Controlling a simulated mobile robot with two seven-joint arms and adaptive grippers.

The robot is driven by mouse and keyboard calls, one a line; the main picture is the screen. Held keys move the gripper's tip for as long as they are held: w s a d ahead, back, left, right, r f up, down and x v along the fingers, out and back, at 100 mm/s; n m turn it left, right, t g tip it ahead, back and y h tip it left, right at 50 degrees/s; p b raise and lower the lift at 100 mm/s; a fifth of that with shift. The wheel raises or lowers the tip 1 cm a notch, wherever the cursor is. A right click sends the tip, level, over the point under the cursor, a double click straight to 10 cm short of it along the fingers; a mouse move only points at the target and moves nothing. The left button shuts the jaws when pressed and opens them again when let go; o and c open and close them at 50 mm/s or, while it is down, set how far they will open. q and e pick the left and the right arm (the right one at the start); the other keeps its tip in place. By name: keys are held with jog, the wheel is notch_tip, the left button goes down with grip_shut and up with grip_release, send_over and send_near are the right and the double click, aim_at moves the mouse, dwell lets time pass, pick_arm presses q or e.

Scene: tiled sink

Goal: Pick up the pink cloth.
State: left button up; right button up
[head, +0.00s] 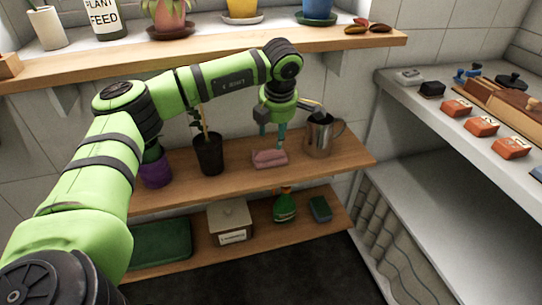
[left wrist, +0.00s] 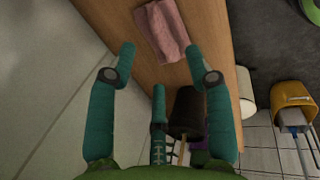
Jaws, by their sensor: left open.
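The pink cloth (head: 269,158) lies folded on the middle wooden shelf (head: 235,177), between a dark plant pot and a metal jug. My left gripper (head: 273,138) is just above the cloth, pointing down. In the left wrist view the cloth (left wrist: 163,30) lies ahead of my open teal fingers (left wrist: 162,62). Nothing is between the fingers, and they appear apart from the cloth. My right gripper is in neither view.
The metal jug (head: 321,136) stands close to the right of the cloth. The dark pot (head: 209,154) with a plant and a purple pot (head: 156,170) stand to the left. An upper shelf (head: 215,54) with pots overhangs. A lower shelf holds a lidded box (head: 230,221).

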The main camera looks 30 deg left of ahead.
aim_at(270, 148)
pick_arm(q)
jog(key=shift+s+a+r, duration=0.1)
jog(key=shift+a, duration=0.65)
jog(key=shift+a+f+y, duration=0.2)
jog(key=shift+f+y, duration=0.1)
jog(key=shift+f, duration=0.05)
jog(key=x, duration=0.2)
jog(key=d+x, duration=0.1)
jog(key=x, duration=0.1)
jog(key=shift+f, duration=0.45)
jog(key=shift+a+f, duration=0.2)
jog(key=shift+f, duration=0.35)
jog(key=c, duration=0.9)
